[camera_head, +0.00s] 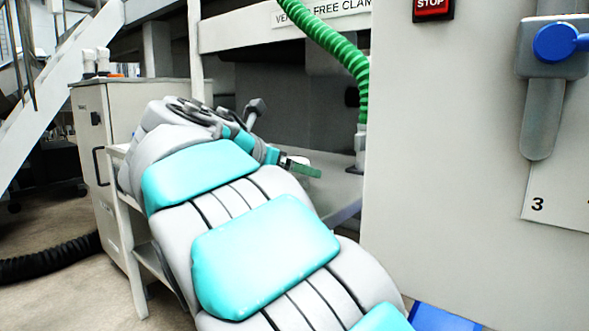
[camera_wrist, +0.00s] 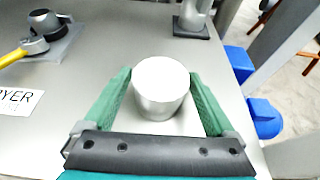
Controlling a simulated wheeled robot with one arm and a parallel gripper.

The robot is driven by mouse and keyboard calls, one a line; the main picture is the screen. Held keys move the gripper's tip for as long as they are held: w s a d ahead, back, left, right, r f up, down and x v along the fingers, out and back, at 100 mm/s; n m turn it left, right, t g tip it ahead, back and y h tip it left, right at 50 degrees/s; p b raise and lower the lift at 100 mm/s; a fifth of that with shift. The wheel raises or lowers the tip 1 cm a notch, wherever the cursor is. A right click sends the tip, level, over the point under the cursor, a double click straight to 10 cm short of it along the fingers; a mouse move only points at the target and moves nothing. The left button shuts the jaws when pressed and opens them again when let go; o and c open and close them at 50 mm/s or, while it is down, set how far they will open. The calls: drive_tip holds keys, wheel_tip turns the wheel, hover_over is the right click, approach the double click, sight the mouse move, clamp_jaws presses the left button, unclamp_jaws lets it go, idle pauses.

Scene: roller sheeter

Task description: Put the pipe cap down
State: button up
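The pipe cap (camera_wrist: 161,88) is a pale grey-white cylinder, seen from above in the wrist view. It sits between the two green fingers of my gripper (camera_wrist: 161,77), and both fingers appear to touch its sides. A grey metal surface (camera_wrist: 92,78) lies below it. Whether the cap rests on that surface or hangs just above it, I cannot tell.
A yellow-handled tool (camera_wrist: 25,50) and a black-and-grey round part (camera_wrist: 47,24) lie at the upper left. A grey post on a dark base (camera_wrist: 192,22) stands beyond the cap. Blue objects (camera_wrist: 262,118) are past the right edge. A green hose (camera_head: 335,45) hangs near my gripper.

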drive_tip(key=shift+o, duration=0.5)
drive_tip(key=shift+r, duration=0.15)
drive_tip(key=p+v, duration=0.2)
drive_tip(key=v, duration=0.8)
drive_tip(key=shift+s+a+r+p, duration=0.2)
drive_tip(key=shift+s+r+p, duration=0.05)
drive_tip(key=shift+p, duration=0.15)
drive_tip(key=shift+s+a+r, duration=0.15)
drive_tip(key=shift+s+a, duration=0.25)
drive_tip(key=shift+s, duration=0.1)
